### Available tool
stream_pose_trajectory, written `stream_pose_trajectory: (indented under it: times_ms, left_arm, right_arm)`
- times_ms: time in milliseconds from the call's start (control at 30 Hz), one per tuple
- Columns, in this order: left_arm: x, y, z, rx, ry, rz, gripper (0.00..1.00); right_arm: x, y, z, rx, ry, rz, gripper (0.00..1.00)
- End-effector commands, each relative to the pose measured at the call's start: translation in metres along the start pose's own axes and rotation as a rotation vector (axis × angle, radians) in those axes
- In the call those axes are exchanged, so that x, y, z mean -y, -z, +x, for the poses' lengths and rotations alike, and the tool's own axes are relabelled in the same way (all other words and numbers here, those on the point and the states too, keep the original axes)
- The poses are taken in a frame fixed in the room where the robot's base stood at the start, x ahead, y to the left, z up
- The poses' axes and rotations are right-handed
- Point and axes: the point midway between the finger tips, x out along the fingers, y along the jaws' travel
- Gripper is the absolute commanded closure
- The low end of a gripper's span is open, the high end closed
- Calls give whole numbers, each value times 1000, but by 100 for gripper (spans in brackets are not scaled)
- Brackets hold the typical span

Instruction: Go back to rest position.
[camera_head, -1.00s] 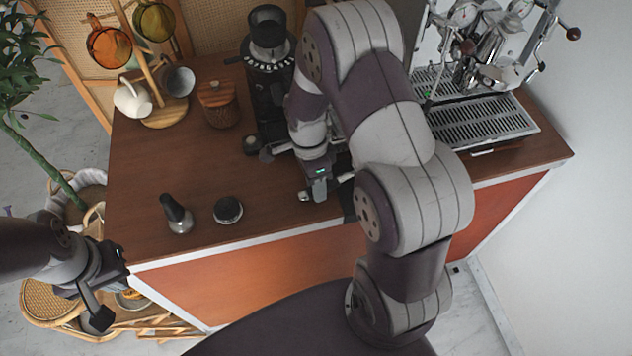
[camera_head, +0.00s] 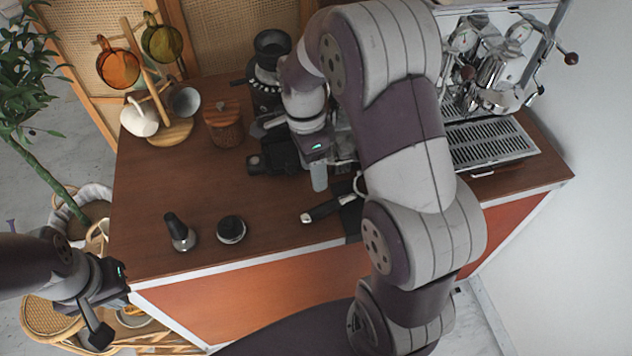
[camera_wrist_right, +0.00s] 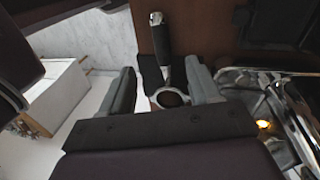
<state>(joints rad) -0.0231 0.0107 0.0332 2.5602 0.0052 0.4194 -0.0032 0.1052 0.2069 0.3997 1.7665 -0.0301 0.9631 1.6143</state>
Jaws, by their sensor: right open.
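My right gripper (camera_head: 325,175) is open and empty above the counter. In the right wrist view, its two fingers (camera_wrist_right: 162,92) stand apart. A portafilter with a dark handle (camera_head: 322,212) lies on the black mat near the counter's front edge. In the right wrist view, its handle (camera_wrist_right: 162,35) points away between and beyond the fingers, and its metal basket ring (camera_wrist_right: 170,98) shows between them, partly hidden by the gripper body. My left gripper (camera_head: 108,316) is off the counter's left front corner, with its fingers apart and nothing seen between them.
The espresso machine (camera_head: 490,145) stands at the right and the grinder (camera_head: 268,58) behind my right arm. A mug tree (camera_head: 160,90) and a wooden canister (camera_head: 222,125) are at the back left.

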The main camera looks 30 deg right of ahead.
Motion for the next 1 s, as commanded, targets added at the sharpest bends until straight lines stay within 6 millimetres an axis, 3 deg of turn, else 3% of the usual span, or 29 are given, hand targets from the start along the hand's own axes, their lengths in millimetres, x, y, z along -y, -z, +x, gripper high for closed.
stream_pose_trajectory:
  times_ms: [67,567,633,767,867,1000]
  left_arm:
    - [0,2,-12,-1,0,0,100]
    - [0,1,-11,0,0,0,100]
    - [0,1,-11,0,0,0,100]
    - [0,1,-11,0,0,0,100]
    - [0,1,-11,0,0,0,100]
    - [0,1,-11,0,0,0,100]
  right_arm:
    - [-1,0,-13,0,0,0,38]
    - [0,0,-11,0,1,-3,38]
    - [1,0,-11,0,7,-63,38]
    - [2,-2,0,-7,63,-469,38]
    - [-16,-8,8,-46,132,-935,38]
    - [-57,-20,10,-157,217,-1514,38]
